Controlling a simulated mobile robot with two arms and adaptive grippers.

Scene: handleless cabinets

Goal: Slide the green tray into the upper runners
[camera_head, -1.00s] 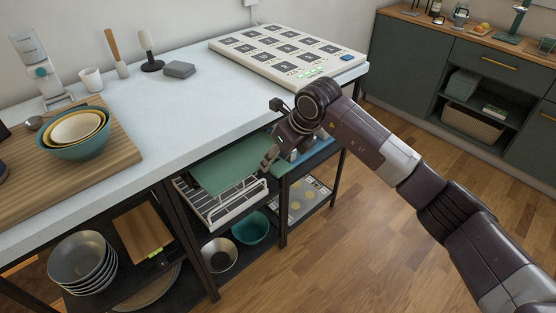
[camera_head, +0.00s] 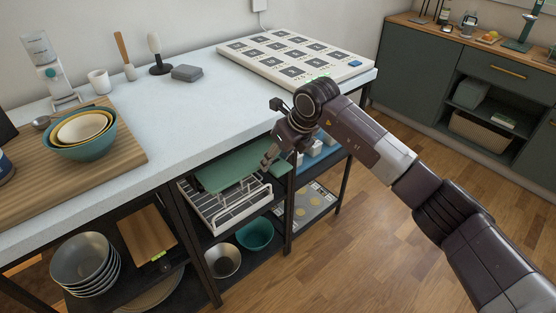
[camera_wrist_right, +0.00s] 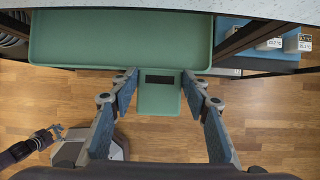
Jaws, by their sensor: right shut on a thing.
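The green tray (camera_head: 228,172) lies roughly level under the worktop, partly inside the upper part of the shelf bay, above a white wire rack (camera_head: 222,207). The tray's flat body (camera_wrist_right: 120,42) fills the top of the right wrist view, and its tab with a dark slot points toward me. My right gripper (camera_head: 268,162) is shut on this tab, with one finger on each side (camera_wrist_right: 158,85). The runners and the tray's far edge are hidden under the worktop. A small dark gripper, apparently my left (camera_wrist_right: 54,132), shows in the right wrist view; its jaws are too small to judge.
The worktop (camera_head: 190,110) overhangs the bay closely above the tray. A dark frame post (camera_head: 291,205) stands right of the bay, beside a bay with blue and white items (camera_head: 318,155). A teal bowl (camera_head: 255,234) sits below. The floor in front is clear.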

